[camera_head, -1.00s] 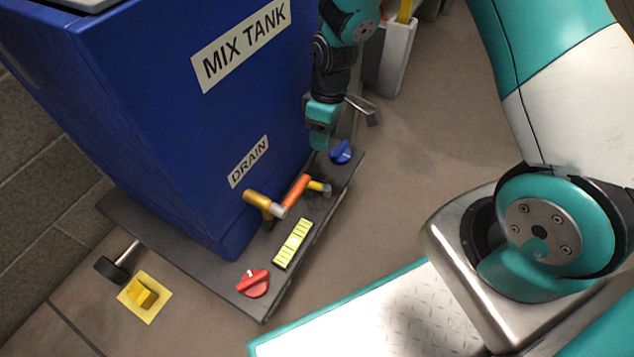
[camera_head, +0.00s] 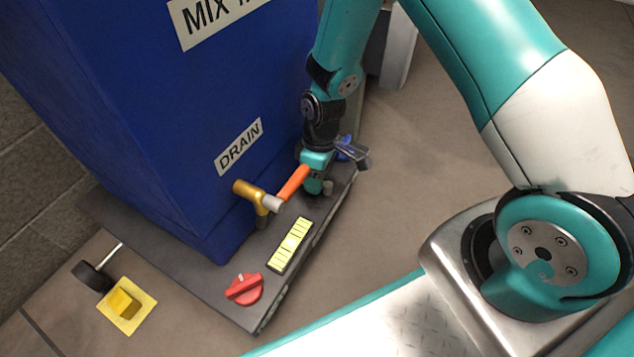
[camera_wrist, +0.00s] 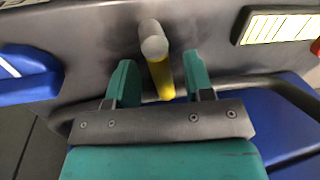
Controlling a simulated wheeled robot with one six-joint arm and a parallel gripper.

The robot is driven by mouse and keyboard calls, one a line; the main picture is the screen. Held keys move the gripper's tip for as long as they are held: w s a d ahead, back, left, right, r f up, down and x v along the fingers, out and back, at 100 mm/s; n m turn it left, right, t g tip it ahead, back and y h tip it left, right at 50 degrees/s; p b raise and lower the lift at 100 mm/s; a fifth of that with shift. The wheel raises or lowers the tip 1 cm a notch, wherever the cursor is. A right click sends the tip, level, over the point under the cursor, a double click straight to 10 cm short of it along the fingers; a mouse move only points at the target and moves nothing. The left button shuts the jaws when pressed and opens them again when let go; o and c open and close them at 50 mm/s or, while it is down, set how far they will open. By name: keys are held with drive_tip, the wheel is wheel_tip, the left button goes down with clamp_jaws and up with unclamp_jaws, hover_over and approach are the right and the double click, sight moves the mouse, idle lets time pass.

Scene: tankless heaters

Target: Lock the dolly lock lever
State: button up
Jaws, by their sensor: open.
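A short yellow lever with a rounded grey end (camera_wrist: 160,75) stands on the dark dolly deck (camera_wrist: 85,38); it looks like the dolly lock lever. In the head view only its grey end (camera_head: 328,188) shows clearly, near the deck's right edge. My gripper (camera_head: 317,183) is low over the deck beside it, fingers pointing down.
A brass drain valve (camera_head: 257,200) with an orange handle (camera_head: 293,183) is close left of my gripper. A blue knob (camera_head: 351,148) is behind it. A yellow label strip (camera_head: 290,245) and red knob (camera_head: 244,289) lie nearer. The blue tank (camera_head: 130,110) fills the left.

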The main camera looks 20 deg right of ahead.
clamp_jaws()
drive_tip(key=p, duration=0.1)
drive_tip(key=m+p, duration=0.1)
drive_tip(key=shift+d+r+p, duration=0.1)
drive_tip(key=shift+r+p, duration=0.15)
drive_tip(key=shift+p, duration=0.05)
drive_tip(key=shift+w+f+m+p, duration=0.1)
drive_tip(key=shift+f+m+p, duration=0.05)
drive_tip(key=shift+m+p, duration=0.45)
drive_tip(key=shift+f, duration=0.15)
unclamp_jaws()
drive_tip(key=shift+d, duration=0.1)
wheel_tip(320, 180, up, 17)
drive_tip(key=w+d+p, duration=0.2)
drive_tip(key=p, duration=0.7)
drive_tip(key=shift+d, duration=0.35)
